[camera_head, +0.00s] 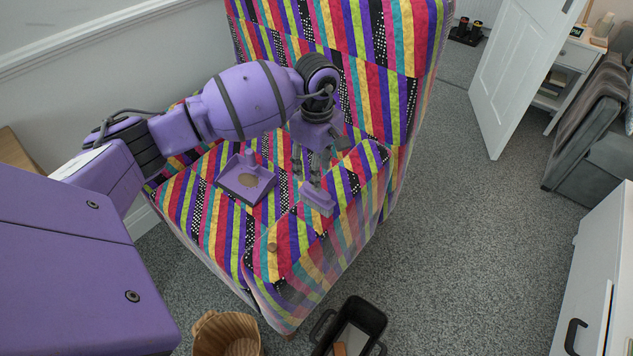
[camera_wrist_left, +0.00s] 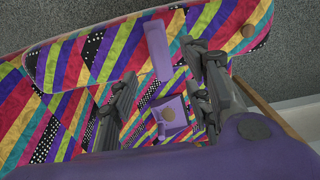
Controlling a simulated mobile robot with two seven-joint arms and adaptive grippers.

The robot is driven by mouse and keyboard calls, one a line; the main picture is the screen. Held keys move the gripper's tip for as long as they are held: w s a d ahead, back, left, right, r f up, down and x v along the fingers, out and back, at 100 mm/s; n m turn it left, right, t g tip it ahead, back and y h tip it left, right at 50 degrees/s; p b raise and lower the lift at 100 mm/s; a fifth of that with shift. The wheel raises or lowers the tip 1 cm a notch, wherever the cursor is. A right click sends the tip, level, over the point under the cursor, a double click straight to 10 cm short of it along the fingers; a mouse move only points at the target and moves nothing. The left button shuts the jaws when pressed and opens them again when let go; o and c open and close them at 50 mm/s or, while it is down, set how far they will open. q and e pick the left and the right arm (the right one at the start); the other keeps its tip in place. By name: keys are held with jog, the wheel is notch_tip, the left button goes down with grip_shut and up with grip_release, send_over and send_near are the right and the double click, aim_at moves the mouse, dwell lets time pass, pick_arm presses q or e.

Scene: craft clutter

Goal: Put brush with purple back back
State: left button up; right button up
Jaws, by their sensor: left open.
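The brush with the purple back (camera_head: 317,198) lies on the near armrest of the striped armchair (camera_head: 215,235). In the left wrist view the brush (camera_wrist_left: 157,48) shows as a long purple block ahead of the fingers. A purple dustpan (camera_head: 247,181) with a brownish patch in its pan lies on the seat; it also shows between the fingers in the left wrist view (camera_wrist_left: 171,114). My left gripper (camera_head: 307,172) is open and empty, just above and behind the brush, apart from it as far as I can tell. My right gripper is out of view.
A small round brown thing (camera_head: 272,247) sits on the front of the armrest. A white cabinet (camera_head: 592,285) is at right. The carpet between is clear.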

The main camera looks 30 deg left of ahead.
pick_arm(q)
jog(key=shift+r, duration=1.6)
jog(key=shift+f, duration=0.1)
